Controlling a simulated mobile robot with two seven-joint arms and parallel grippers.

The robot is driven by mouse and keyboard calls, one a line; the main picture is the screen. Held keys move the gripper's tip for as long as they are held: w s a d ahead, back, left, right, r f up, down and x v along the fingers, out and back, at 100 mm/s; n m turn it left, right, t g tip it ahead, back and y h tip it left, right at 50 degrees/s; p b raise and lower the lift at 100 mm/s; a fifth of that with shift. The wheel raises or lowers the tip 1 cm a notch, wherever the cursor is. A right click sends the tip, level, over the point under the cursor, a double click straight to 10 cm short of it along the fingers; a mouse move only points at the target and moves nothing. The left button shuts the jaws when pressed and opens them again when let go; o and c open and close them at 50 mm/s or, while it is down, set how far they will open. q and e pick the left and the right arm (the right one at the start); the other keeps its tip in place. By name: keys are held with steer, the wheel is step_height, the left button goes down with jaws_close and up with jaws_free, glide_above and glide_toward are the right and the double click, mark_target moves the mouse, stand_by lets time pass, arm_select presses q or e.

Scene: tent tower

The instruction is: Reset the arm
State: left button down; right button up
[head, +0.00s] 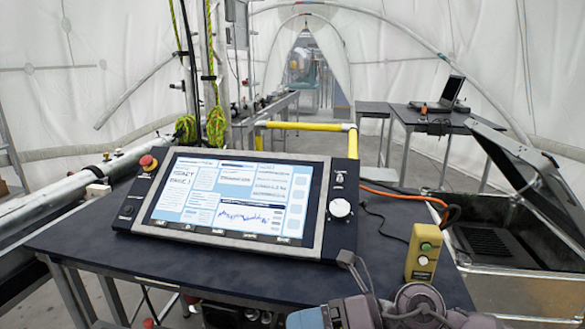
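A control console with a lit touchscreen (230,198) lies tilted on the dark table (85,245). A red button (147,161) sits at its upper left corner and a white knob (340,207) on its right side. A yellow button box (424,252) with a green button (426,246) and a pale button below it stands near the table's right edge. Part of my grey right arm (420,303) crosses the bottom right, just below the yellow box and apart from the console. My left gripper is out of view.
An open metal case (520,295) with a raised lid (530,180) stands at the right. An orange cable (400,194) runs to the console. A yellow rail (310,126) stands behind it. A laptop (450,92) sits on a far table.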

steer(key=d+f+m+t+h, duration=0.35)
steer(key=d+m+t, duration=0.2)
steer(key=m, duration=0.45)
steer(key=w+d+f+m+t+h, duration=0.1)
steer(key=d+f+m+t+h, duration=0.1)
steer(key=d+f+m+t, duration=0.6)
steer(key=d+f+m+t+h, duration=0.25)
steer(key=m+t, duration=0.25)
steer(key=m, duration=0.7)
steer(key=s+d+f+m+g+h, duration=0.3)
steer(key=s+d+f+m+h, duration=0.1)
steer(key=s+f+m, duration=0.2)
steer(key=s+d+f+m+g+h, duration=0.3)
steer(key=s+d+f+m, duration=0.2)
steer(key=s+f, duration=0.3)
step_height(320, 180, down, 3)
steer(key=shift+s+d+f+m+g+h, duration=0.15)
steer(key=shift+s+d+m+g+h, duration=0.1)
steer(key=shift+s+m+g+h, duration=0.15)
